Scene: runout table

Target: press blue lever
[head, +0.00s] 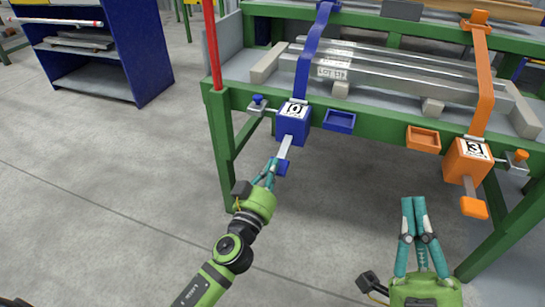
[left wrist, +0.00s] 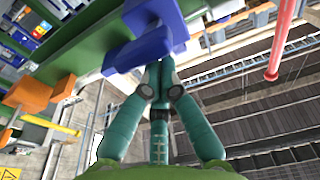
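The blue lever's pad (head: 282,167) hangs on a grey bar from a blue box marked 0 (head: 293,124) at the front of the green runout table. My left gripper (head: 271,168) is shut and empty, its fingertips right at the pad, on its left in the head view. In the left wrist view the closed fingertips (left wrist: 160,68) meet just below the blue pad (left wrist: 140,50) and overlap its edge. I cannot tell whether they touch it. My right gripper (head: 413,205) is shut and empty, in front of the table, left of the orange lever.
An orange box marked 3 (head: 468,158) carries an orange lever pad (head: 474,208). Blue (head: 339,121) and orange (head: 423,139) trays hang on the green table rail (head: 375,129). Metal bars (head: 400,72) lie on the table. A red post (head: 212,45) stands left. The floor in front is clear.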

